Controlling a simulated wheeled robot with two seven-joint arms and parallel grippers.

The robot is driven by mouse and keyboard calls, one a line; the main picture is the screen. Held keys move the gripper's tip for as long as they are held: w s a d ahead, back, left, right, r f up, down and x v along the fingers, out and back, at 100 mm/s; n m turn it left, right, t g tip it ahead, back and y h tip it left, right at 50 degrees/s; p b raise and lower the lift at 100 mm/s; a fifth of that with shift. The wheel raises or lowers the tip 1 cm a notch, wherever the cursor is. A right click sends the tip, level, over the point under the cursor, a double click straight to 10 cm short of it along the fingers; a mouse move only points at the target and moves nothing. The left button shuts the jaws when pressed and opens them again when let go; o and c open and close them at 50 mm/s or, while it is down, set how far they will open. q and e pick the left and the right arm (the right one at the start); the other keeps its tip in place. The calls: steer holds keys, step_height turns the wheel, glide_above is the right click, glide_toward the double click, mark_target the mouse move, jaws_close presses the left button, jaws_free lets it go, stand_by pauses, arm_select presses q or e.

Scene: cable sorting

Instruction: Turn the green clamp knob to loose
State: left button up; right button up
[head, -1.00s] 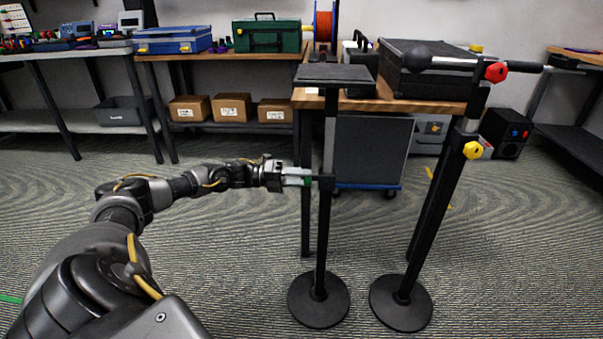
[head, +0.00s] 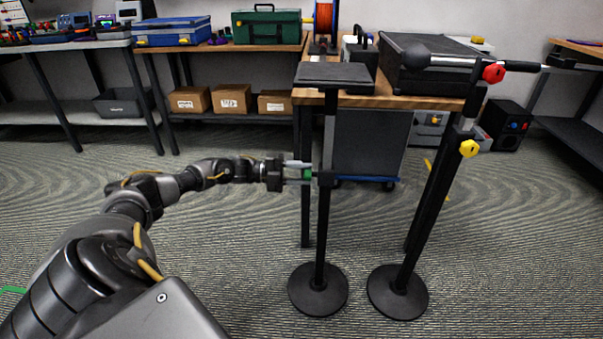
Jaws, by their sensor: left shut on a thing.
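The green clamp knob (head: 307,174) sits on the left side of a clamp collar on a black stand (head: 321,230). The stand has a round base and a flat dark plate on top. My left gripper (head: 300,174) comes in level from the left and is shut on the green knob, with one pale finger above it and one below. The knob is partly hidden by the fingers, so its mark does not show. My right gripper is not in view.
A second black stand (head: 430,210) with a red knob (head: 493,73) and a yellow knob (head: 469,148) leans to the right. A wooden table (head: 375,97) with a black case (head: 430,65) stands behind.

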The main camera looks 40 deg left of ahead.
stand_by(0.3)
arm_select(q)
steer(key=o, duration=1)
steer(key=v, duration=1.1)
steer(key=shift+p, duration=0.3)
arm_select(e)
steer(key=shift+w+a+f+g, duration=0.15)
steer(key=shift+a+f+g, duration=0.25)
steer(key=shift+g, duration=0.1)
arm_select(q)
steer(key=shift+d, duration=0.1)
